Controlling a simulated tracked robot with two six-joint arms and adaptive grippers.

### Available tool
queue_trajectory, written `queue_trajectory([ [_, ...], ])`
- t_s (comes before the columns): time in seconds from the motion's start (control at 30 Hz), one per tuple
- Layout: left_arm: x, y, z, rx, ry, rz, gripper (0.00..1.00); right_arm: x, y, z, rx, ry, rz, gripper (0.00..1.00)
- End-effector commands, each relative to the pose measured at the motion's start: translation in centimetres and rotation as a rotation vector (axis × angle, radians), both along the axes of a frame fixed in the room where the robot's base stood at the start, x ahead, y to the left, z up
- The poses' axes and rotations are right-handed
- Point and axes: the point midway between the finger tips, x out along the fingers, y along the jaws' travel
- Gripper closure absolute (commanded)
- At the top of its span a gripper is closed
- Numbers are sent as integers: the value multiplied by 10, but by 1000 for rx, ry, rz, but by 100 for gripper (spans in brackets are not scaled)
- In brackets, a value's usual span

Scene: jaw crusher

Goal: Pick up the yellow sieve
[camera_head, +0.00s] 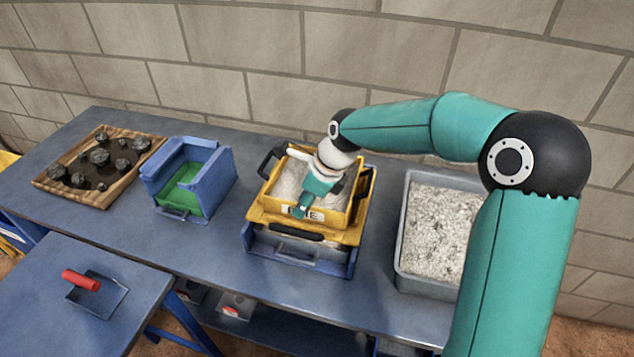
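The yellow sieve (262,206) sits level on a blue stand (253,240) near the middle of the long table. It holds pale grey gravel and has black handles on its left and right sides. A small label shows on its front. My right arm comes in from the right, and my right gripper (312,198) points down over the sieve's inside, near the front wall. The fingertips are small and partly hidden, so I cannot tell whether they are open or touch the sieve. My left gripper is not in view.
A grey tray of crushed stone (404,235) stands right of the sieve, partly behind my arm. A blue box with a green inside (158,180) and a wooden tray of dark rocks (118,190) stand left. A red-handled scoop (96,295) lies on the lower table. A brick wall stands behind.

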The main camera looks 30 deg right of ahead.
Motion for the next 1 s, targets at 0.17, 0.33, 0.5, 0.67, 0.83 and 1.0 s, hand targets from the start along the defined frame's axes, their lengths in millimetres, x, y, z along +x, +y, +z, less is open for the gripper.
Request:
queue_trajectory([
  [0.17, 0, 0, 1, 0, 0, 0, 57, 3, 3, -12, -1, 1, 0, 65],
  [0.33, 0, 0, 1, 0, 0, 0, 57, 4, 3, -12, -1, -1, 0, 65],
  [0.5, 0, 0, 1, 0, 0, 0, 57, 4, 3, -12, 0, 0, 0, 90],
  [0.67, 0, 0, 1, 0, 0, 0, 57, 4, 3, -12, -1, -1, 0, 100],
  [0.83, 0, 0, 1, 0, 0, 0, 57, 4, 3, -12, -1, -1, 0, 100],
  [1.0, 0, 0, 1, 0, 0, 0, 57, 6, 2, -9, -2, -10, -1, 100],
])
